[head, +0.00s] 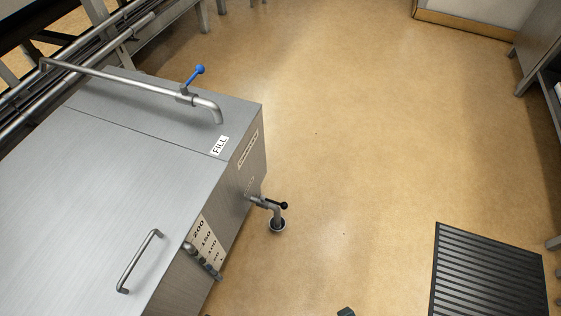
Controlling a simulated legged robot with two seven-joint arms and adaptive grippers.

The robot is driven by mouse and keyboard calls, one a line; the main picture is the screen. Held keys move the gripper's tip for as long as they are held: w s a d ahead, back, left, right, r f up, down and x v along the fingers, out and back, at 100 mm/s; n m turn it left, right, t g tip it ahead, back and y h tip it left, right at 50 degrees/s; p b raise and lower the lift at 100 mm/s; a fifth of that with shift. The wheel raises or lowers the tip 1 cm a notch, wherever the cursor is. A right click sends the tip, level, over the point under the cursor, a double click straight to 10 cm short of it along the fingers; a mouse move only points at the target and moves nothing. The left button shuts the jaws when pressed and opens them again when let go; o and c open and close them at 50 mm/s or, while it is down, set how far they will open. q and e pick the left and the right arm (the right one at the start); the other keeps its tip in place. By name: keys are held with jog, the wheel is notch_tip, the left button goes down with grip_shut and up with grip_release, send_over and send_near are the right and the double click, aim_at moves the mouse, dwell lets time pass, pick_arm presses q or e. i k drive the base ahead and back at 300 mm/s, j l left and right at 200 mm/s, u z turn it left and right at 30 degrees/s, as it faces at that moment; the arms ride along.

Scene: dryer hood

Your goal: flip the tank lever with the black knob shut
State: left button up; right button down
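The lever with the black knob (283,205) sits on a short outlet pipe low on the right side of the steel tank (150,190). Its arm is short and points right, roughly along the pipe run. The pipe bends down over a round drain cup (277,226) at the floor. I cannot tell from this angle whether the valve is open or shut. A small dark tip at the bottom edge looks like my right gripper (346,312). A tiny dark speck at the bottom edge may be my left gripper (207,315). Both are apart from the lever, and their fingers are hidden.
The lid has a handle (139,262). A black slatted mat (488,275) lies right; the floor between is clear.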

aim_at(284, 205)
jog(key=i+l+u, duration=0.4)
jog(key=i+l, duration=1.15)
jog(key=j, duration=0.55)
